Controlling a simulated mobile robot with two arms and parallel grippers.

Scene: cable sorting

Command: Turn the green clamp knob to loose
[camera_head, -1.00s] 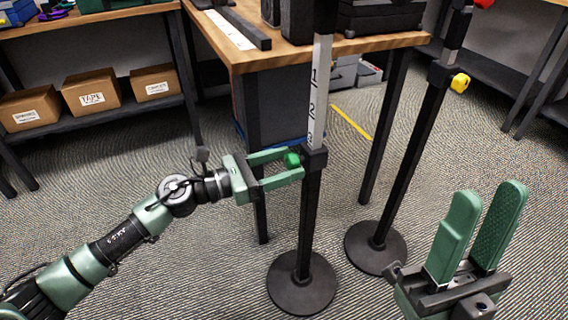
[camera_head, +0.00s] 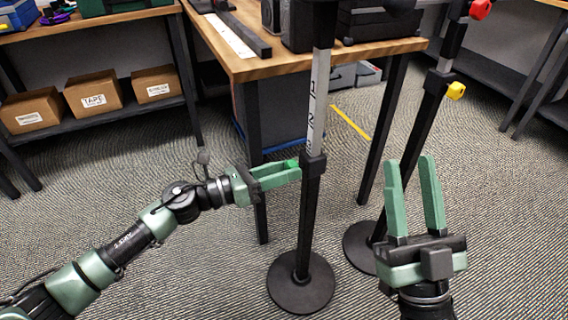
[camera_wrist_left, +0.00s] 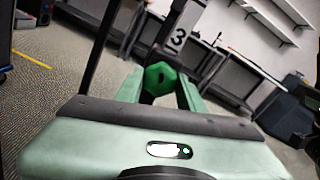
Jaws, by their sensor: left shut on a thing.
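The green clamp knob (camera_head: 291,163) is on the clamp collar (camera_head: 313,164) of the nearer black stand, just below its white numbered scale. My left gripper (camera_head: 292,168) reaches in from the left and is shut on the knob. In the left wrist view the green knob (camera_wrist_left: 160,78) sits between the two green fingers (camera_wrist_left: 158,90), with a "3" on the scale behind it. My right gripper (camera_head: 413,165) is open and empty, fingers pointing up, in front of the farther stand at the right.
The farther stand carries a yellow knob (camera_head: 456,91) and a red knob (camera_head: 480,9). Round bases (camera_head: 300,284) stand on the carpet. A wooden table (camera_head: 375,48) is behind the stands. Cardboard boxes (camera_head: 93,94) sit on a low shelf at left.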

